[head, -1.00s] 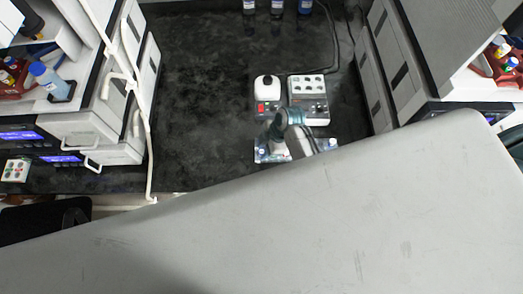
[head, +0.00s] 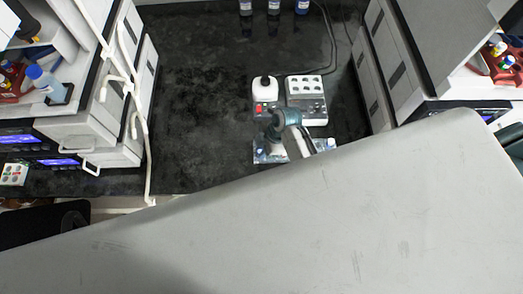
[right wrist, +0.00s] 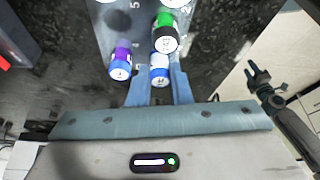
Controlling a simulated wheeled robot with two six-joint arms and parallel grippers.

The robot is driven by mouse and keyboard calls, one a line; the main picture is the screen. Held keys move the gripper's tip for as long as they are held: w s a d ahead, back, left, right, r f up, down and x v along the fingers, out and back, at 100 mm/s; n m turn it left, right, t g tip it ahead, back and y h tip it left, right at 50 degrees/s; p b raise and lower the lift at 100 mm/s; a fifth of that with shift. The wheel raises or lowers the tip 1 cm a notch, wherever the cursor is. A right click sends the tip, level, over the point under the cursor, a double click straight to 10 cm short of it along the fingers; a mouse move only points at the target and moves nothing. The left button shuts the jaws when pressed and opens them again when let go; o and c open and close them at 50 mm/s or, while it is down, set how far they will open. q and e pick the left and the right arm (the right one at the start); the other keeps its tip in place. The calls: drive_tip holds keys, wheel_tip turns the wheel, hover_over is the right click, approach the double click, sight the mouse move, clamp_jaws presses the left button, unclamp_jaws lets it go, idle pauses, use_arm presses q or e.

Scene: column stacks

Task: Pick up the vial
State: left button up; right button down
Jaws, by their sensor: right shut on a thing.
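A vial with a blue-and-white cap (right wrist: 159,66) sits between the fingers of my right gripper (right wrist: 157,80) in the right wrist view. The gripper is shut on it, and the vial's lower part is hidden. A green-capped vial (right wrist: 165,36) and a purple-capped vial (right wrist: 120,64) stand close by on a grey rack (right wrist: 140,45). In the head view my right gripper (head: 277,149) is over the small rack at the bench's front, its fingertips hard to make out. My left gripper (right wrist: 262,76) shows at the right of the right wrist view, its fingers apart and empty.
In the head view a white device (head: 265,88) and a holed white block (head: 306,92) stand just behind the rack. Bottles (head: 274,6) stand at the back. Cabinets flank the black bench (head: 200,90), whose left part is clear. A large grey surface (head: 280,220) covers the foreground.

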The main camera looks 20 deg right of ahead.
drive_tip(key=shift+r, duration=0.3)
wheel_tip(320, 180, up, 2)
drive_tip(key=shift+r+b, duration=0.1)
drive_tip(key=shift+b, duration=0.75)
drive_tip(key=s+d+r+b, duration=0.1)
drive_tip(key=s+d+b, duration=0.2)
drive_tip(key=s, duration=1.2)
drive_tip(key=shift+s+d+r+b, duration=0.15)
drive_tip(key=shift+s+r+b, duration=0.15)
drive_tip(key=shift+b, duration=0.75)
